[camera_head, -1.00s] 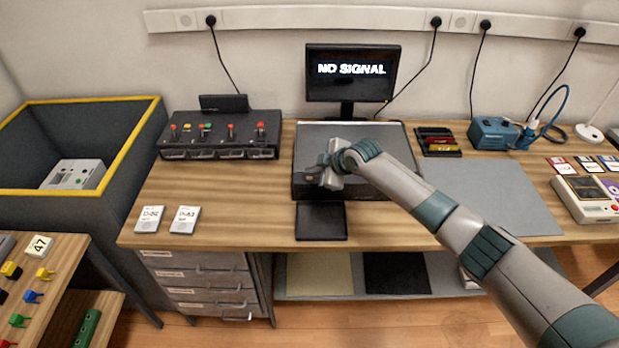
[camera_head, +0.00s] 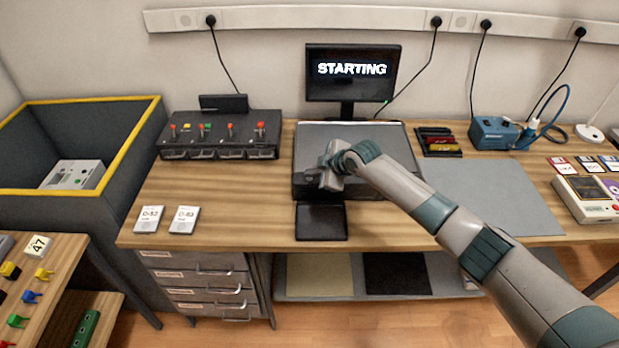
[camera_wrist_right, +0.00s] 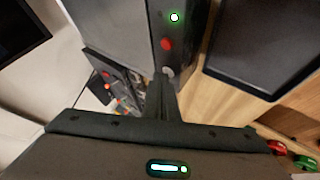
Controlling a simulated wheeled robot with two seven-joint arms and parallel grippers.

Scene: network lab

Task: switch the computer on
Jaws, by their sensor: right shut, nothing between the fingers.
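The computer is a flat dark case (camera_head: 385,137) on the table below the monitor (camera_head: 352,74), whose screen reads "STARTING". My right gripper (camera_head: 325,179) is shut and empty at the front left of the case. In the right wrist view, the shut fingers (camera_wrist_right: 166,82) point at the case's front face (camera_wrist_right: 150,20). My left gripper is not in view.
A dark pad (camera_head: 321,222) lies in front of the case. A switch box (camera_head: 220,147) with red-tipped levers stands left, and two labelled cards (camera_head: 184,220) lie nearer the front. A grey mat (camera_head: 495,197) and a blue box (camera_head: 493,133) are at right.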

